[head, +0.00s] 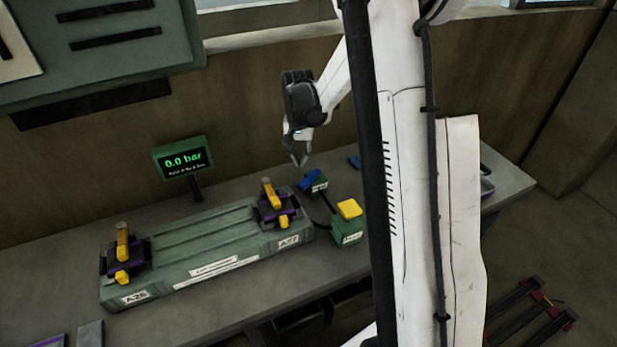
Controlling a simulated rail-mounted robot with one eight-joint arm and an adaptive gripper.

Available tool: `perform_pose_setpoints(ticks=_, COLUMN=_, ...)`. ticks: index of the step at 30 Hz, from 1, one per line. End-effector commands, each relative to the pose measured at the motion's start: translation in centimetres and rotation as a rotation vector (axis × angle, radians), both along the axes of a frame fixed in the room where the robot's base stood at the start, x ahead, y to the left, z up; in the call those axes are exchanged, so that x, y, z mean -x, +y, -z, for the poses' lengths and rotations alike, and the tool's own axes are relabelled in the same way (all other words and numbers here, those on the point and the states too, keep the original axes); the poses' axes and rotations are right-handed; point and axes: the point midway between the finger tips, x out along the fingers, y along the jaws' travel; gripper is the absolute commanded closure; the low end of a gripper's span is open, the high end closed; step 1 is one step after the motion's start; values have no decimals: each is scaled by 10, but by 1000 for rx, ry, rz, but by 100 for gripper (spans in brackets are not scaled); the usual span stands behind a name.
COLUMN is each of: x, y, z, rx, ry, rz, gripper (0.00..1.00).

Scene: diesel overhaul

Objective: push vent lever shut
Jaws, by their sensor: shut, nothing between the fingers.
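A blue lever (310,180), which looks like the vent lever, sits on a small dark green block (320,187) behind the right end of the long green fixture. It lies slanted, its upper end toward the right. My gripper (299,162) points down just above and slightly left of the blue lever, its fingertips close together with nothing between them. I cannot tell whether the fingertips touch the lever; a small gap seems to show.
The long green fixture (205,245) has yellow-handled clamps at both ends. A green box (347,232) with a yellow top stands right of it. A display (184,160) reads 0.0 bar. My arm hides the bench's right part. Bare bench (50,265) shows at left.

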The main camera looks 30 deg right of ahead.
Motion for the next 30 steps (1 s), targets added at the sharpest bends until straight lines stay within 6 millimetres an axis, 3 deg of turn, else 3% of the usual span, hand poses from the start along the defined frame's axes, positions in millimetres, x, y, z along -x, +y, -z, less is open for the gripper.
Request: perform_pose_setpoints(ticks=30, x=0, y=0, z=27, rx=0, ry=0, rz=0, gripper=100)
